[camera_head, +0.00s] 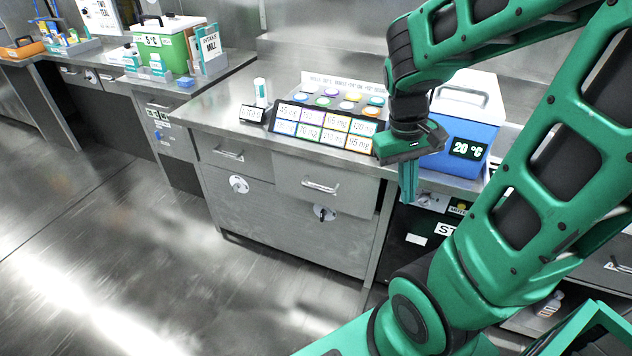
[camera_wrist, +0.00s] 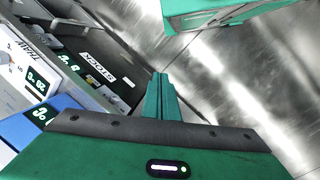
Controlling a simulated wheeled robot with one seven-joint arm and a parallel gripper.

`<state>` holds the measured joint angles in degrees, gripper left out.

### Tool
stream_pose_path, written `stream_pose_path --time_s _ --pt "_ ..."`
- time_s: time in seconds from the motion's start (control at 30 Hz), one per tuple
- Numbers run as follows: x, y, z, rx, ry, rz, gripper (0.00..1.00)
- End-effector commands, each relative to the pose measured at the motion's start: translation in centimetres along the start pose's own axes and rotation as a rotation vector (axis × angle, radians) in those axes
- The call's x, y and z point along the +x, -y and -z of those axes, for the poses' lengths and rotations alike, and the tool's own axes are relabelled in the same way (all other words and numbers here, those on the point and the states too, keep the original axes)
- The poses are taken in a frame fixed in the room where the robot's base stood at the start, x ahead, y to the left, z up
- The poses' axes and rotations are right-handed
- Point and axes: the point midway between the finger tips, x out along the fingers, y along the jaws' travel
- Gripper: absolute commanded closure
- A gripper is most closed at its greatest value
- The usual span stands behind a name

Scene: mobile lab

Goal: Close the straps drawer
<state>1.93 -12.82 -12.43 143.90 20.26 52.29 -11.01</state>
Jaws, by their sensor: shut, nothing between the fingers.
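Two steel drawers sit side by side under the middle counter in the head view. The left drawer (camera_head: 235,158) looks flush with the cabinet. The right drawer (camera_head: 320,189) appears to stand out from the cabinet face, with its bar handle in front. I see no readable straps label on either, so I cannot tell by name which is the straps drawer. My gripper (camera_head: 408,197) points down in front of the counter, right of the right drawer and apart from it. Its fingers are together and empty; they also show in the wrist view (camera_wrist: 159,78).
A blue and white cooler box (camera_head: 466,145) marked 20 °C and a panel of labelled tiles (camera_head: 324,127) stand on the counter (camera_head: 212,118). A dark unit (camera_head: 412,228) lettered "ST" is below the cooler. The floor (camera_head: 150,260) in front is clear.

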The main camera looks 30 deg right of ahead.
Motion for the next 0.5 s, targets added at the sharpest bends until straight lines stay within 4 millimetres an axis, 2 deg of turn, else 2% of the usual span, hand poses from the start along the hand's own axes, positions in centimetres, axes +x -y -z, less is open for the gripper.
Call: stream_pose_path --time_s 0.1,0.5 --pt "1.7 0.5 2.6 -0.111 0.031 -0.096 1.00" --pt "6.7 2.9 10.5 -0.511 0.099 -0.456 1.00"
